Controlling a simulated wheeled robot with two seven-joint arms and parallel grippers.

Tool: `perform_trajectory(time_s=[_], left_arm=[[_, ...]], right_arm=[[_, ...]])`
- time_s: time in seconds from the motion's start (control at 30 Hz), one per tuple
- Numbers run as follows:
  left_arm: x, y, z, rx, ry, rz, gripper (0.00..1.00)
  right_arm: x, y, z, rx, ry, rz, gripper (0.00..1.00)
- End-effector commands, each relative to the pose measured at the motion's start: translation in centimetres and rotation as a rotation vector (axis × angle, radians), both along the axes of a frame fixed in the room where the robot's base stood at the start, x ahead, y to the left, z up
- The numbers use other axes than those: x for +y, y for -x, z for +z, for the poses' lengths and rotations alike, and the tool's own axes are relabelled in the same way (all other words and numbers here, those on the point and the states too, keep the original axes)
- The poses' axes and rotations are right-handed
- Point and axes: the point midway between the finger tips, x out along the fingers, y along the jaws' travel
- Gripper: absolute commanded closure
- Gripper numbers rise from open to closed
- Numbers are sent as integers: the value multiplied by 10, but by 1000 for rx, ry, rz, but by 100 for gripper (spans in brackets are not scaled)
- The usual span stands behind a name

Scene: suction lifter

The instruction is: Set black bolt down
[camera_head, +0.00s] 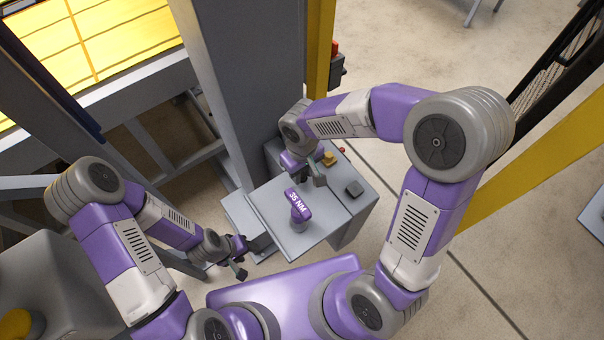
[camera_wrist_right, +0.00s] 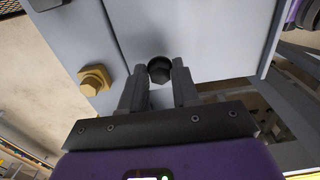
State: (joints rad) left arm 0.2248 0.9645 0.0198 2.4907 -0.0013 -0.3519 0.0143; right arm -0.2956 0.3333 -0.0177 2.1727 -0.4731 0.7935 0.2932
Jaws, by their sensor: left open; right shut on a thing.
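The black bolt (camera_wrist_right: 159,69) shows in the right wrist view between the fingertips of my right gripper (camera_wrist_right: 158,78), its round dark head uppermost in the picture. The right gripper is shut on it, over the grey stand's top (camera_wrist_right: 205,35). I cannot tell whether the bolt touches that surface. In the head view my right gripper (camera_head: 312,180) is above the far part of the stand (camera_head: 275,228), and the bolt is not made out there. My left gripper (camera_head: 241,262) is open and empty, beside the stand's left front side.
A brass bolt (camera_wrist_right: 95,79) is beside the right gripper; it also shows in the head view (camera_head: 328,158). A purple tool marked 35 NM (camera_head: 299,207) stands on the stand. A grey column (camera_head: 250,80) rises behind.

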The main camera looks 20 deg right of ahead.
Motion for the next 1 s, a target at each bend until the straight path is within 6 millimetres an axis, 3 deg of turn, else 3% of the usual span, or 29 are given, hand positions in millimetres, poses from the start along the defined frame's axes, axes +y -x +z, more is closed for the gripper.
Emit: perform_trajectory(time_s=[0.07,0.43,0.47,0.6,1.0], left_arm=[[0,0,-3,0,0,0,48],[0,0,-6,0,0,0,48],[0,0,-7,0,0,0,48],[0,0,-5,0,0,0,48],[0,0,0,0,0,0,48]], right_arm=[[0,1,-11,3,0,0,100],[0,0,-16,0,-1,0,100],[0,0,-16,0,-1,0,68],[0,0,-15,0,-1,0,47],[0,0,-9,0,-1,-1,44]])
